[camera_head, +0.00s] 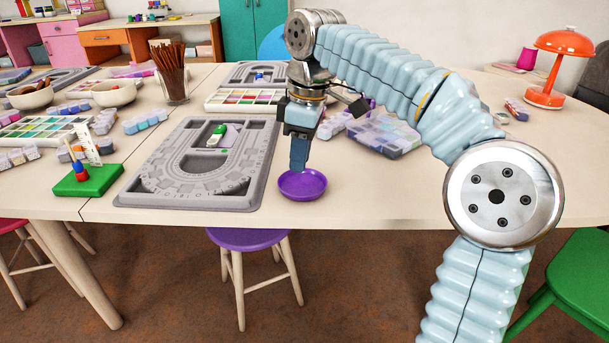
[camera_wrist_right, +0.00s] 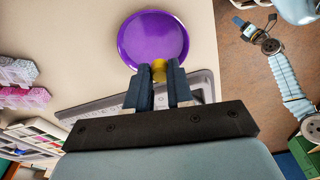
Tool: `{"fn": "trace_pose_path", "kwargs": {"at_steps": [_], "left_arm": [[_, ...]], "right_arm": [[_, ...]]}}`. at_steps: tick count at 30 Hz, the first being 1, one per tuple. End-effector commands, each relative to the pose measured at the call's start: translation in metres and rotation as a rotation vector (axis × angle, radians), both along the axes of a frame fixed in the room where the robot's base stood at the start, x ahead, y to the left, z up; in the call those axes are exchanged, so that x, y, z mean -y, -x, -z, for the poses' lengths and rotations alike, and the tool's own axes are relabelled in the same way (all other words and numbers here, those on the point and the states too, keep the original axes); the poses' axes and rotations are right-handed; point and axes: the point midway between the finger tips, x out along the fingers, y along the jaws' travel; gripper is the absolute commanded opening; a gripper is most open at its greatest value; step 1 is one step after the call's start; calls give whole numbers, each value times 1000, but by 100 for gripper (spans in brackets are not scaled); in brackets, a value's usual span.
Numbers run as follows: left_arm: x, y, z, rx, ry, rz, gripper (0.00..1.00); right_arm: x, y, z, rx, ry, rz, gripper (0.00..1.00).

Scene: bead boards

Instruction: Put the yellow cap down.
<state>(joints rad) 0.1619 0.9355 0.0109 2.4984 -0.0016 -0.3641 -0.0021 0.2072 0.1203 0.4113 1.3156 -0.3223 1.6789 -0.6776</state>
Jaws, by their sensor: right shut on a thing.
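The yellow cap (camera_wrist_right: 159,70) is between the fingertips of my right gripper (camera_wrist_right: 158,76). In the head view my right gripper (camera_head: 298,167) points down at the purple dish (camera_head: 302,186), and its fingers hide the cap. In the right wrist view the purple dish (camera_wrist_right: 150,35) lies just beyond the fingertips and is otherwise empty. I cannot tell whether the cap touches the dish. My left gripper (camera_wrist_right: 240,25) shows small at the upper right of the right wrist view, over the floor; its jaws are too small to read.
A grey bead board (camera_head: 135,190) with a green and white item (camera_head: 217,135) lies left of the dish. A green base with coloured pieces (camera_head: 88,181) stands farther left. Bead trays (camera_head: 245,100) and a stick holder (camera_head: 172,85) stand behind. The table's front edge is close to the dish.

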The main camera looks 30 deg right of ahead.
Motion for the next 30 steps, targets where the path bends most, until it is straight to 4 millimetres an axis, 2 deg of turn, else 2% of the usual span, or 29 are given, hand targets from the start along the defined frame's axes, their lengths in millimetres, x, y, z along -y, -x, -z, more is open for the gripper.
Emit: {"fn": "trace_pose_path", "kwargs": {"at_steps": [5,10,23,24,29,30], "left_arm": [[-1,0,5,1,-2,-2,43],[-4,-2,14,3,-5,-7,43],[-5,-2,16,4,-8,-9,43],[-5,-2,16,4,-8,-9,43],[-5,-2,15,4,-8,-9,43],[-5,-2,15,4,-8,-9,43]], "right_arm": [[11,-2,14,-1,0,3,0],[10,-1,41,-1,1,1,0],[9,-1,47,1,-1,1,0],[9,-2,47,1,-1,1,23],[9,-2,46,1,-1,1,47],[9,-2,46,1,-1,1,47]]}}
